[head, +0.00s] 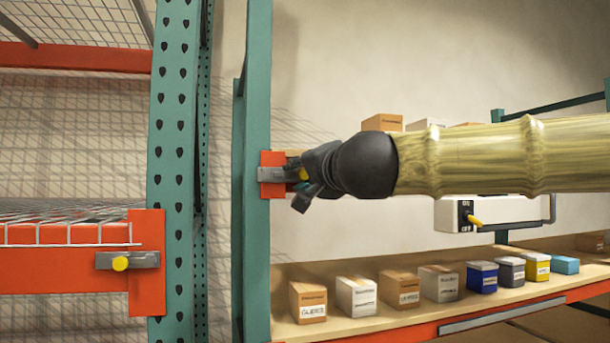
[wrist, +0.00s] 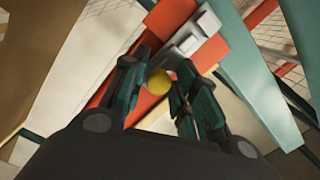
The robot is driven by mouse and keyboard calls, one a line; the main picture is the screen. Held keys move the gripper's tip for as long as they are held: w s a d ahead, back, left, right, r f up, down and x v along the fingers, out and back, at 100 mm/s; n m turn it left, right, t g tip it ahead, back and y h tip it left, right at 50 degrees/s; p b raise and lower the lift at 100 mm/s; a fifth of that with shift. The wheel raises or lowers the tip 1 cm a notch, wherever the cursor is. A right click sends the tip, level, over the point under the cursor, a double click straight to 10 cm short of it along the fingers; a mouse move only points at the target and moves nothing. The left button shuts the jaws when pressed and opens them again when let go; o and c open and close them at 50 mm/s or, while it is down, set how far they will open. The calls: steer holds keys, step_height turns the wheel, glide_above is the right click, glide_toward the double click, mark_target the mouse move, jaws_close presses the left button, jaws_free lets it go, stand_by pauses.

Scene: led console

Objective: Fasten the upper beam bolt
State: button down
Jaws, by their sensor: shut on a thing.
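A grey sliding bolt (head: 272,174) lies level across an orange beam plate (head: 271,190) on the teal upright (head: 256,90) in the middle of the head view. The fingers hide part of the bolt in the head view.
A second grey bolt (head: 145,260) with a yellow knob (head: 120,263) is on the lower orange beam at left. A switch box (head: 450,214) with a yellow lever hangs below my arm. Several boxes stand on the shelf (head: 345,325).

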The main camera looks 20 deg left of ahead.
mark_target(285, 176)
steer(key=shift+s+a+f, duration=0.15)
steer(key=shift+s+a, duration=0.3)
steer(key=shift+a, duration=0.2)
steer(key=shift+s+a+f, duration=0.15)
steer(key=shift+s+a, duration=0.25)
steer(key=shift+a, duration=0.2)
steer(key=shift+w, duration=0.1)
steer(key=shift+f, duration=0.1)
steer(key=c, duration=1.3)
jaws_free()
steer(key=shift+r, duration=0.2)
